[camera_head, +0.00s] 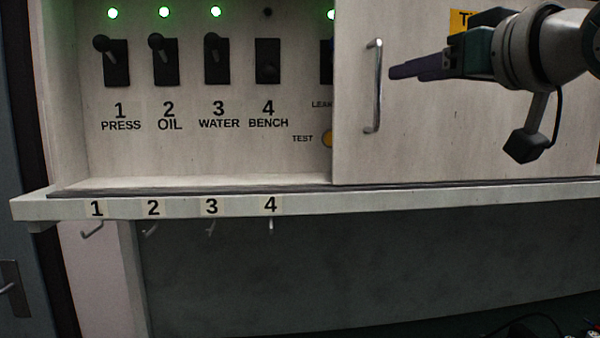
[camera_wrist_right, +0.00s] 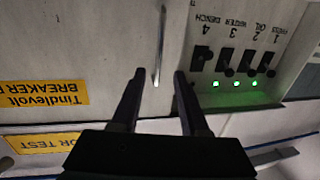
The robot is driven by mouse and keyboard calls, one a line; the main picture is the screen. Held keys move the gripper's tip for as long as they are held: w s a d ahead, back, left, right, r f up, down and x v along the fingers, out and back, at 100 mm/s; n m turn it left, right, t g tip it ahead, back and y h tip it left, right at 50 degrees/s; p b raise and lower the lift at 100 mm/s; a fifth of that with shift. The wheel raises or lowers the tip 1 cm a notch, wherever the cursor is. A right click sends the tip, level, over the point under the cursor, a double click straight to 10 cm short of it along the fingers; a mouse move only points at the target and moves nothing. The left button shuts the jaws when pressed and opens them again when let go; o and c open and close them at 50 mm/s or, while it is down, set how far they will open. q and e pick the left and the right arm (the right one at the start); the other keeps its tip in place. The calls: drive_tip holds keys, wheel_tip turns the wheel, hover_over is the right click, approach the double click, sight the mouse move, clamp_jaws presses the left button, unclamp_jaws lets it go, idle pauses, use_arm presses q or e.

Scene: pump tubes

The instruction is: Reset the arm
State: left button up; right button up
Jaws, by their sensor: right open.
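My right gripper (camera_head: 398,72) is at the upper right of the head view, its fingers pointing left toward the vertical metal handle (camera_head: 374,86) of the sliding door (camera_head: 450,145). In the right wrist view, which is upside down, the gripper (camera_wrist_right: 160,76) is open. The handle (camera_wrist_right: 161,45) shows between and beyond its fingertips, and nothing is held. Whether a finger touches the handle is unclear. My left gripper is not in view.
Left of the door are switches PRESS (camera_head: 116,64), OIL (camera_head: 165,63), WATER (camera_head: 216,62), with green lamps lit, and BENCH (camera_head: 268,63), with its lamp dark. The door edge partly covers a fifth switch and the TEST button (camera_head: 328,139). Numbered hooks hang below the ledge (camera_head: 350,203).

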drive_tip(key=s+a+f+g+h, duration=0.1)
drive_tip(key=s+f+g, duration=0.2)
drive_tip(key=s+f, duration=0.45)
drive_tip(key=s+f+g+h, duration=0.1)
drive_tip(key=s+f+g, duration=0.3)
drive_tip(key=f, duration=0.7)
drive_tip(key=s+a+f+g+h, duration=0.1)
drive_tip(key=s+f+g, duration=0.1)
drive_tip(key=s+f, duration=0.7)
drive_tip(key=s+d+f+g, duration=0.2)
drive_tip(key=s+f+g, duration=0.35)
drive_tip(key=s, duration=0.75)
use_arm(q)
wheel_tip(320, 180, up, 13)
drive_tip(key=p, duration=1.2)
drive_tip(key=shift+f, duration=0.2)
use_arm(e)
drive_tip(key=w+a+v, duration=0.1)
drive_tip(key=v, duration=1)
drive_tip(key=shift+w+r+m+t+h, duration=0.2)
drive_tip(key=shift+r+m+t+h, duration=0.1)
drive_tip(key=shift+r+t+h, duration=0.1)
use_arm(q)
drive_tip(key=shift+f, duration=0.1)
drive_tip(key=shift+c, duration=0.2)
use_arm(e)
drive_tip(key=shift+a+f, duration=0.1)
drive_tip(key=shift+f, duration=0.05)
